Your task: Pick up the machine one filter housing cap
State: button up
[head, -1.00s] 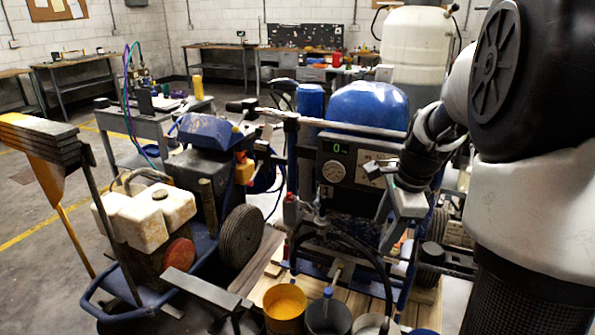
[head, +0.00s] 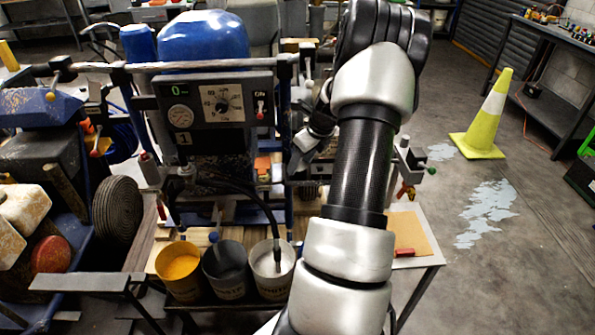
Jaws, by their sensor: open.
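Machine one (head: 215,110) is the line striper with a control panel marked 1, a gauge, a dial and a green display, left of centre in the head view. I cannot pick out its filter housing cap with certainty; my arm covers part of the area right of the machine. My gripper (head: 303,158) is at the machine's right side, just right of the panel and small in the picture. It is open, and I see nothing held in it.
Yellow, dark and white paint buckets (head: 181,272) stand in front of the machine. A small table (head: 428,247) with a tan sheet is partly behind my arm. A second machine (head: 40,190) is at left. A yellow cone (head: 487,120) stands on open floor at right.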

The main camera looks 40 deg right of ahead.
jog(key=shift+x, duration=0.9)
jog(key=c, duration=0.7)
jog(key=shift+o, duration=0.2)
